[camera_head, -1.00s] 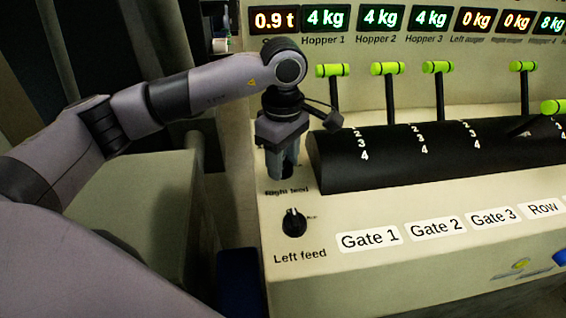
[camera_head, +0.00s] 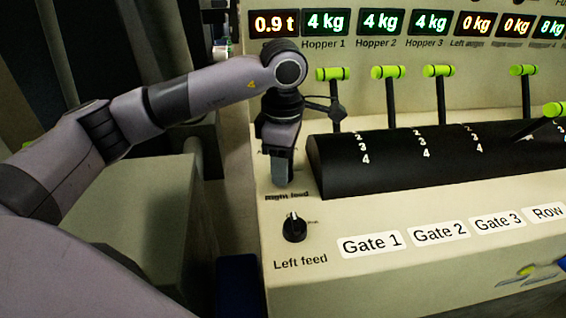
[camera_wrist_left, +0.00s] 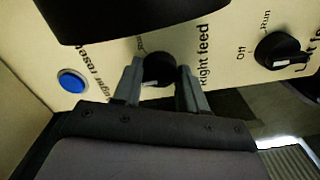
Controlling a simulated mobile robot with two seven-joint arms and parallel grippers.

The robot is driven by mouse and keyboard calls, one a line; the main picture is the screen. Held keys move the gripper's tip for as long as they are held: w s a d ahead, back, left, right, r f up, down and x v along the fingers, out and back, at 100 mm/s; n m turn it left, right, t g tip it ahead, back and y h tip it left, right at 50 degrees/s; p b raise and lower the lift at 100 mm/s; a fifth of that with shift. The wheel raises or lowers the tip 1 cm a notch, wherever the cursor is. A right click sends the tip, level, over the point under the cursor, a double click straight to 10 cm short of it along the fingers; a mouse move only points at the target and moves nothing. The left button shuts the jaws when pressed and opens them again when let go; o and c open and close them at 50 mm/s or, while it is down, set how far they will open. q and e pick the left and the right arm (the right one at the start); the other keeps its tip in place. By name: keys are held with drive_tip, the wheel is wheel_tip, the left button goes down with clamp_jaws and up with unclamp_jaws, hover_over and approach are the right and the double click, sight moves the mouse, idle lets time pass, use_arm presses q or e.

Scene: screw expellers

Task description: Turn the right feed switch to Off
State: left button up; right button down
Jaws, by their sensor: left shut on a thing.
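The right feed switch is a round black knob (camera_wrist_left: 158,68) in the left wrist view, beside the printed words "Right feed". My left gripper (camera_wrist_left: 160,86) has one finger on each side of this knob and is shut on it. The knob's pointer direction is not clear. In the head view my left gripper (camera_head: 281,180) points down at the panel just above the "Right feed" label and hides the knob. My right gripper is in neither view.
The left feed knob (camera_head: 294,228) is close by, nearer the panel's front; it also shows in the left wrist view (camera_wrist_left: 280,50). A blue button (camera_wrist_left: 73,80) is on the other side. Green-tipped levers (camera_head: 333,73) rise from a black drum (camera_head: 430,160) to the right.

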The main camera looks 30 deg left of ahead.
use_arm(q)
drive_tip(key=shift+r, duration=0.1)
drive_tip(key=o, duration=1.1)
drive_tip(key=shift+c, duration=0.2)
drive_tip(key=shift+r, duration=3.6)
